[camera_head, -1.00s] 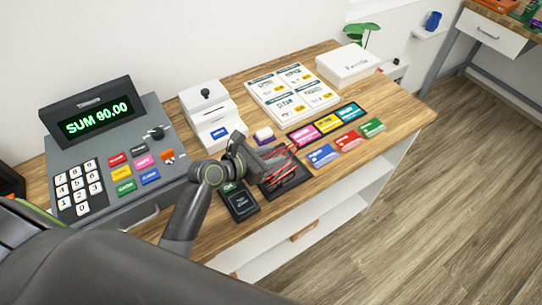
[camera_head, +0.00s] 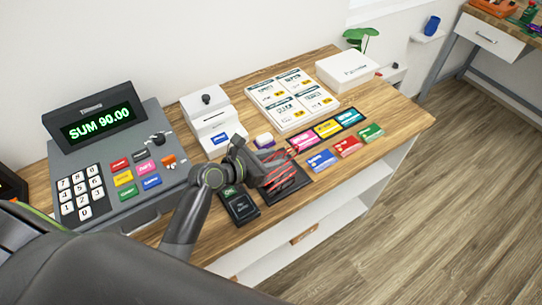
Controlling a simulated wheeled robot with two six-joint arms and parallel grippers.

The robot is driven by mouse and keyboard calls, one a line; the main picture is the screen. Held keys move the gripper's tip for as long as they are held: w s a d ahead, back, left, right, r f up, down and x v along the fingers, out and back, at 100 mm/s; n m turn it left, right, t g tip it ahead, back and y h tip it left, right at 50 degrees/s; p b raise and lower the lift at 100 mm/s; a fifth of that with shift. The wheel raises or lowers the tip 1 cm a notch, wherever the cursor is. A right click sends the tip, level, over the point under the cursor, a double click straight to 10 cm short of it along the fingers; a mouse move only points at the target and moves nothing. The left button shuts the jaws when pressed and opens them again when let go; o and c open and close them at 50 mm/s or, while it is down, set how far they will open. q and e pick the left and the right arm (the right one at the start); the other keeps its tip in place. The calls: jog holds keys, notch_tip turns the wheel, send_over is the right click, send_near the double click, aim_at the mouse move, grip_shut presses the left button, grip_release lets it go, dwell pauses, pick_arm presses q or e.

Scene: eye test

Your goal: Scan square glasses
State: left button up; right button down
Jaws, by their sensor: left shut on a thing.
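My left gripper (camera_head: 250,158) reaches over the counter from the left. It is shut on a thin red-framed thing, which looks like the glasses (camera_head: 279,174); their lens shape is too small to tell. The glasses show just right of the jaws, over a black tray (camera_head: 291,187). I cannot tell whether they touch the tray. A small black device with a green display (camera_head: 239,204) lies just below the gripper. The cash register (camera_head: 108,160) stands at the left, its screen reading SUM 90.00. My right gripper is not in view.
A white card-terminal-like box (camera_head: 211,118) stands behind the gripper. A price board (camera_head: 291,100), coloured cards (camera_head: 348,147) and a white box (camera_head: 347,69) lie to the right on the wooden counter (camera_head: 395,112). A small white-and-purple block (camera_head: 264,140) sits close behind the gripper.

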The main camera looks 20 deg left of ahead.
pick_arm(q)
notch_tip(320, 180, up, 3)
jog(key=p, duration=0.2)
jog(key=shift+f+p, duration=0.15)
jog(key=shift+p, duration=0.15)
jog(key=shift+s+d, duration=0.1)
jog(key=shift+s, duration=0.2)
jog(key=s+d+r+p, duration=0.1)
jog(key=s+d+p, duration=0.1)
jog(key=s, duration=0.5)
jog(key=s+d+r+p, duration=0.1)
jog(key=s+d, duration=0.1)
jog(key=s, duration=0.5)
jog(key=shift+r+p, duration=0.4)
